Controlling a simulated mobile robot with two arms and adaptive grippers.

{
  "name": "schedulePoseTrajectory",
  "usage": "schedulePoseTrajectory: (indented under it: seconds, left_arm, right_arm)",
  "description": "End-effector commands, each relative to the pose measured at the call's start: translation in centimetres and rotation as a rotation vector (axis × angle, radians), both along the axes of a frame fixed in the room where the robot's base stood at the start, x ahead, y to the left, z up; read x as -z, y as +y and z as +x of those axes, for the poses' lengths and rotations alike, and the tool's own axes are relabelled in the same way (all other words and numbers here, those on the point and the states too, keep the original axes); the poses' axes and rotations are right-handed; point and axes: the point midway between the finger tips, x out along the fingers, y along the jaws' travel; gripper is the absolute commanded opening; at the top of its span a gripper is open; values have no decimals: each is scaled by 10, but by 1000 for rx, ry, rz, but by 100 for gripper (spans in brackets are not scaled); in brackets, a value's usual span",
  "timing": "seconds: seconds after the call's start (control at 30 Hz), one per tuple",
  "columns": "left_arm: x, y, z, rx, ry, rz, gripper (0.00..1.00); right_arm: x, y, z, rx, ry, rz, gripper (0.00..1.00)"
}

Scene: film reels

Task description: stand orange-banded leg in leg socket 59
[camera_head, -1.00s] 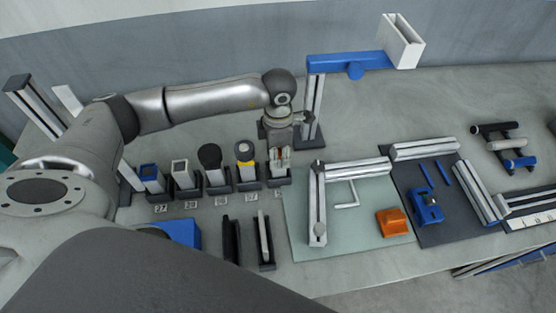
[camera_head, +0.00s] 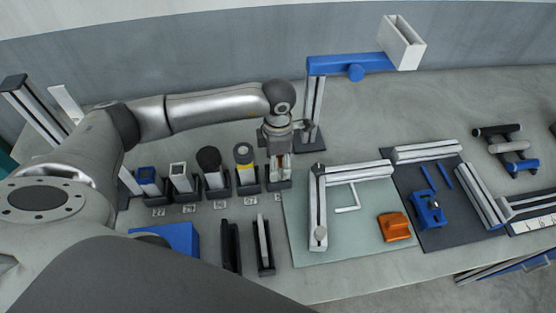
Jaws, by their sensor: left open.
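A row of dark leg sockets stands along the left middle of the bench, with small number labels in front that are too blurred to read surely. My left gripper (camera_head: 279,160) points down at the rightmost socket (camera_head: 279,184). Its jaws are open around the upper part of a pale leg (camera_head: 279,172) that stands in that socket. A faint reddish tint shows there, but the gripper hides most of the leg, so I cannot tell its band. The other sockets hold a yellow-banded leg (camera_head: 245,168), a black-topped leg (camera_head: 211,166), a white-topped leg (camera_head: 181,177) and a blue-topped leg (camera_head: 148,182). My right gripper is not in view.
A post with a blue arm (camera_head: 345,65) and white box (camera_head: 401,43) rises just behind the gripper. A pale green mat (camera_head: 370,222) with grey profiles and an orange block (camera_head: 394,227) lies to the right. Two narrow dark holders (camera_head: 231,247) stand in front.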

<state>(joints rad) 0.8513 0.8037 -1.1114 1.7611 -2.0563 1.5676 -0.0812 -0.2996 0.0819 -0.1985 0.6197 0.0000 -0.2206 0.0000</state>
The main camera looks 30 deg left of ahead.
Motion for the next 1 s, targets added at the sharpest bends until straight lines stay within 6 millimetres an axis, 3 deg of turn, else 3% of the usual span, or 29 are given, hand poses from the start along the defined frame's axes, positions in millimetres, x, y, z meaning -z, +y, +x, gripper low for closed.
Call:
schedulePoseTrajectory:
  seconds: [0.17, 0.5, 0.7, 1.0]
  left_arm:
    - [-9, 0, 1, 0, -3, -1, 57]
    - [-80, 0, 2, 0, -6, 0, 57]
    - [-111, 0, 1, 0, -4, 0, 57]
    - [-124, 0, 0, 0, 1, 1, 57]
  right_arm:
    - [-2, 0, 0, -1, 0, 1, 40]
    - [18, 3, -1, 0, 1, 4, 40]
    - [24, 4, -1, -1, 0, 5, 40]
    - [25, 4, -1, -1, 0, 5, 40]
